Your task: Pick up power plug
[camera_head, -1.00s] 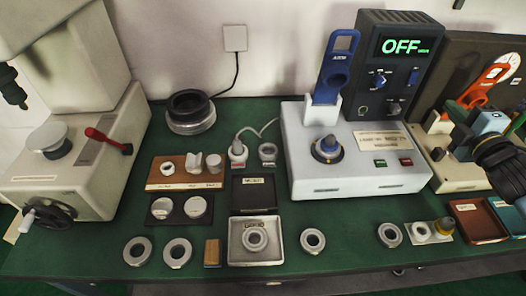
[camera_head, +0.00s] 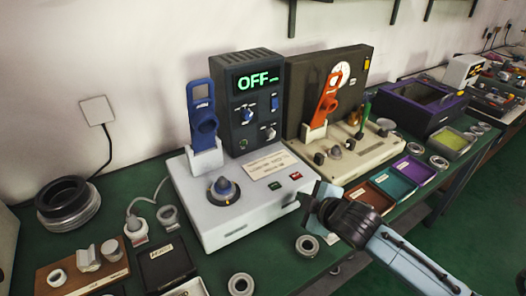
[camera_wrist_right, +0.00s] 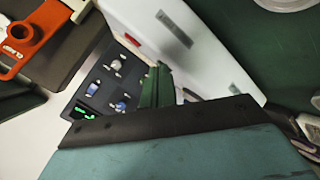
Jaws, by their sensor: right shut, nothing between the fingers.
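A small white plug-like piece (camera_head: 136,230) with a grey cable stands on the green bench at the left of the head view. I cannot tell for certain that it is the power plug. A pale ring-shaped fitting (camera_head: 168,216) stands just right of it. My right gripper (camera_head: 313,206) is shut and empty, at the front right corner of the white heater box (camera_head: 215,222), well to the right of the plug-like piece. In the right wrist view the gripper's fingers (camera_wrist_right: 156,88) show against the box and its control panel. My left gripper is not in view.
A dark control unit reading OFF (camera_head: 247,105) stands behind the white box. A beige machine (camera_head: 355,157) with a red tool (camera_head: 325,100) is to its right. Coloured trays (camera_head: 395,187) and metal rings (camera_head: 307,246) line the front. A wall plate (camera_head: 97,110) has a black cable.

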